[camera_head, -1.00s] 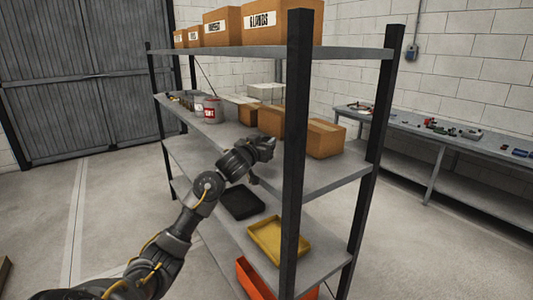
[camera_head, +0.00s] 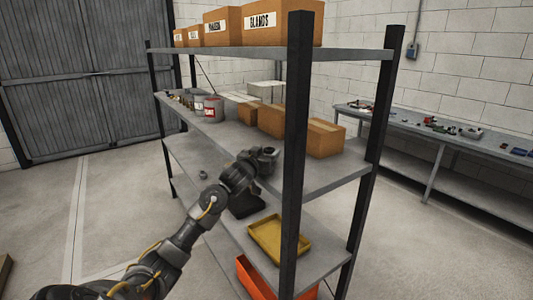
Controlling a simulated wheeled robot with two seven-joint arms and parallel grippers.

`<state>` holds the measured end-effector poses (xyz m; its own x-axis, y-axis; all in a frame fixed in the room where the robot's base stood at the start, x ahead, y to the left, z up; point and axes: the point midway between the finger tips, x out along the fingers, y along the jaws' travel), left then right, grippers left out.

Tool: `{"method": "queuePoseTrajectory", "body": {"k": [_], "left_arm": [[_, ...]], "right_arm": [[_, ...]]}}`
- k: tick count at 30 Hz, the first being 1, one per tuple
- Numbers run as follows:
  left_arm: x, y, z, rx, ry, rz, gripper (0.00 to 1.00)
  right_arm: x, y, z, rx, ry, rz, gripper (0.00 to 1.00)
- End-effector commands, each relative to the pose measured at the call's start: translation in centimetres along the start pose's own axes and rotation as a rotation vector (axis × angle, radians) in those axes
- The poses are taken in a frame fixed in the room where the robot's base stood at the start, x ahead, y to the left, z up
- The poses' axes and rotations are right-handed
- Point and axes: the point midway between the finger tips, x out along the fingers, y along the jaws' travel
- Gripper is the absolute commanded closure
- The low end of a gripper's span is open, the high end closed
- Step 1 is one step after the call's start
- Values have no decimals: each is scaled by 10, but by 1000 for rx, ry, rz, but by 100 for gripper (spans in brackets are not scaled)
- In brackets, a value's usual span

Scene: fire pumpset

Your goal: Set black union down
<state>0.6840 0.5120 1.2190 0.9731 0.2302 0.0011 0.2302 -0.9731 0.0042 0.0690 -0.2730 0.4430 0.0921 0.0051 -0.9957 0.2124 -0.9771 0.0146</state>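My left gripper (camera_head: 266,160) is over the middle shelf, beside the front post. Its fingers are too small and dark for me to tell whether they are open or shut. A dark round end shows at its tip, and I cannot tell whether this is the black union or part of the gripper. A small dark fitting (camera_head: 203,174) sits on a lower shelf, left of my arm; I cannot tell whether it is the union. A black tray (camera_head: 246,207) lies on the lower shelf, partly hidden by my arm. My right gripper is not in view.
Brown boxes (camera_head: 325,138) and grey-red cans (camera_head: 213,109) stand on the middle shelf. A yellow tray (camera_head: 278,241) and an orange bin (camera_head: 247,277) are lower down. The black front post (camera_head: 296,150) stands close to my gripper. A workbench (camera_head: 440,138) is at the right.

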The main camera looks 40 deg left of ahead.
Motion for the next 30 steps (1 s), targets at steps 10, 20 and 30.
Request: {"method": "queuePoseTrajectory", "body": {"k": [10, 20, 30], "left_arm": [[-23, 0, 0, 1, 2, 2, 46], [-91, 0, -1, 3, 1, 1, 46], [-120, 0, -2, 1, 0, 1, 46]], "right_arm": [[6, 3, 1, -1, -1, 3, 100], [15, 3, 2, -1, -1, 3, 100], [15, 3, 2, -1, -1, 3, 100]]}}
